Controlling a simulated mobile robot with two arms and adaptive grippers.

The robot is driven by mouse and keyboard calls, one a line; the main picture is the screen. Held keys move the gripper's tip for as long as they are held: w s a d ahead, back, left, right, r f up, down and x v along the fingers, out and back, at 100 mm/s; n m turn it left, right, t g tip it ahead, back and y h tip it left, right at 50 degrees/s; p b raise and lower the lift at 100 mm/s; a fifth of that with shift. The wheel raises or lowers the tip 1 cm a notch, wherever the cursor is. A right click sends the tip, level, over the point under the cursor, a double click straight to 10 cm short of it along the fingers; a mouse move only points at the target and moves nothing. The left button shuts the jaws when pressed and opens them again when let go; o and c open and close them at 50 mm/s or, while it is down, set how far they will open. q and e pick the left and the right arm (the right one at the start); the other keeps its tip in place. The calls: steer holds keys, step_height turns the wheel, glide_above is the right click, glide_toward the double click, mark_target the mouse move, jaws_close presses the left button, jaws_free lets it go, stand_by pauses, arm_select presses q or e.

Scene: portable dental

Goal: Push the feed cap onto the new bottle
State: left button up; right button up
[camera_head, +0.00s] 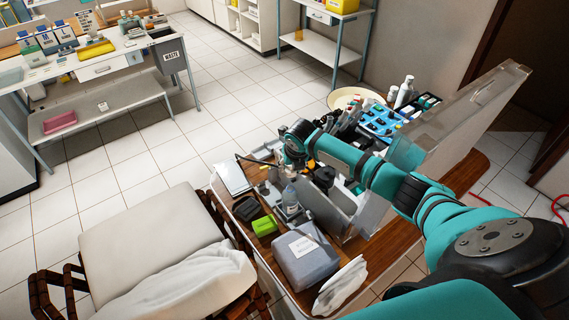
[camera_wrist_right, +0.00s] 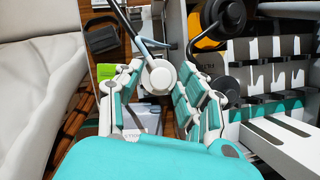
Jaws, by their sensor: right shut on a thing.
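My right gripper (camera_wrist_right: 160,82) is shut on a round white cap with a grey centre, which I take for the feed cap (camera_wrist_right: 158,75). A thin grey tube runs up from the cap in the right wrist view. In the head view my right arm reaches over the work table and its fingers are hard to make out. A clear bottle (camera_head: 290,198) stands upright on the table, close to the arm's end. What lies directly under the cap is mostly hidden, so I cannot tell whether cap and bottle touch. My left gripper is not in view.
A green box (camera_head: 265,225), a grey bag with a label (camera_head: 305,257) and a white cloth (camera_head: 341,286) lie near the bottle. A clear upright panel (camera_head: 470,105) and a blue tray (camera_head: 380,120) stand on the right. A padded chair (camera_head: 145,235) is at the left.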

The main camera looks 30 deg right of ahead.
mark_target(291, 174)
steer(key=shift+f+b, duration=0.65)
steer(key=shift+f, duration=0.2)
step_height(291, 174, down, 2)
steer(key=shift+f+b, duration=0.1)
steer(key=shift+b, duration=0.9)
steer(key=shift+r, duration=0.25)
steer(key=shift+f, duration=0.15)
steer(key=shift+f, duration=0.2)
steer(key=shift+f, duration=0.1)
steer(key=shift+f, duration=0.1)
steer(key=shift+f+b, duration=0.55)
steer(key=shift+f, duration=0.55)
steer(key=shift+f+b, duration=0.5)
steer(key=shift+f, duration=0.35)
